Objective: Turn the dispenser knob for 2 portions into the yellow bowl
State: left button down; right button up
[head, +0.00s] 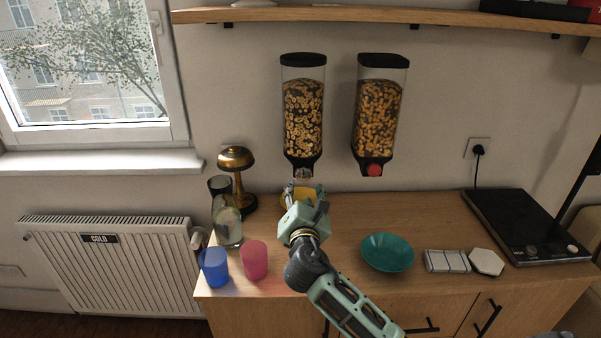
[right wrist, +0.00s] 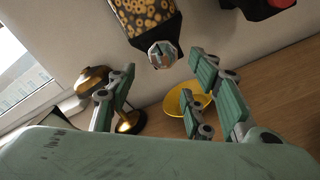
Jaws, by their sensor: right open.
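The left cereal dispenser (head: 303,110) hangs on the wall, full of ring-shaped cereal, with a light knob (head: 303,173) at its bottom. In the right wrist view the knob (right wrist: 162,54) lies ahead, between and just beyond the fingertips. The yellow bowl (head: 288,197) stands on the counter under this dispenser, mostly hidden behind my gripper; the right wrist view shows it (right wrist: 188,97) behind the right-hand fingers. My right gripper (head: 306,190) is open and empty, just below and in front of the knob. My left gripper is not in view.
A second dispenser (head: 377,105) with a red knob hangs to the right. A brass lamp (head: 236,160), glass carafe (head: 227,222), blue cup (head: 214,268) and pink cup (head: 254,260) stand left. A teal bowl (head: 387,252) and a black hob (head: 525,225) are right.

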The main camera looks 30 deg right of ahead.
aim_at(302, 175)
jog(key=x, duration=0.6)
jog(key=shift+w+d+r+p, duration=0.15)
jog(key=shift+p, duration=0.2)
jog(key=shift+w+d, duration=0.2)
jog(key=shift+w, duration=0.1)
jog(key=shift+w+d, duration=0.1)
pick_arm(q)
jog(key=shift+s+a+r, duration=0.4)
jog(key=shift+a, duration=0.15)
pick_arm(e)
jog(key=c, duration=0.5)
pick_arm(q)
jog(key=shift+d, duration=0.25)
pick_arm(e)
jog(key=c, duration=0.5)
